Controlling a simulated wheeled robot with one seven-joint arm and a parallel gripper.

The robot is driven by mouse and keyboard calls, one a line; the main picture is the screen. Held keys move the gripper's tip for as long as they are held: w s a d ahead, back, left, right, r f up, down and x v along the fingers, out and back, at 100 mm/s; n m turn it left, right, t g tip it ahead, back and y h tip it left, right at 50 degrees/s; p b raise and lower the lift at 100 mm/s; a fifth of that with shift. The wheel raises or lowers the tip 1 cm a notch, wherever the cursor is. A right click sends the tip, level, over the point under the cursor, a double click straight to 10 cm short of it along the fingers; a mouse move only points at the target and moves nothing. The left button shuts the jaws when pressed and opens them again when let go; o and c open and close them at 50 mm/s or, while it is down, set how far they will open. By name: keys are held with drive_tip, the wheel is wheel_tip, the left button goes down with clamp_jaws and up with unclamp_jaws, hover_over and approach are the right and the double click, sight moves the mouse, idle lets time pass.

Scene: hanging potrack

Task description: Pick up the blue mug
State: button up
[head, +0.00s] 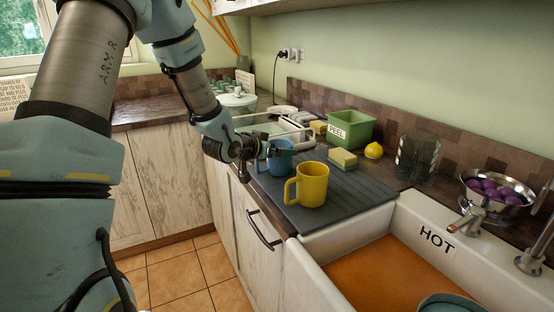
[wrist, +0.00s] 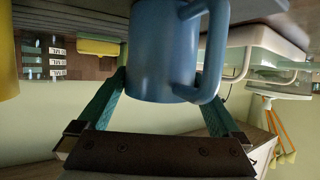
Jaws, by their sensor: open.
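The blue mug (head: 282,160) stands upright on the dark grey drainboard, behind and left of the yellow mug (head: 313,184). My gripper (head: 262,156) is at the blue mug's left side. In the wrist view, which is upside down, the blue mug (wrist: 158,50) fills the upper middle, with its handle on the right. My gripper (wrist: 163,82) is open there, with one teal finger on each side of the mug. The right fingertip is partly hidden by the handle. I cannot tell whether the fingers touch the mug.
The yellow mug stands close by on the drainboard (head: 345,203). A sponge (head: 343,159), a lemon (head: 374,150), a green bin (head: 350,128) and a dark glass (head: 417,157) stand behind. The white sink (head: 318,280) lies in front, and a dish rack (head: 283,132) is further back.

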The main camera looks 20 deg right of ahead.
drive_tip(key=shift+r, duration=0.1)
clamp_jaws()
idle(0.8)
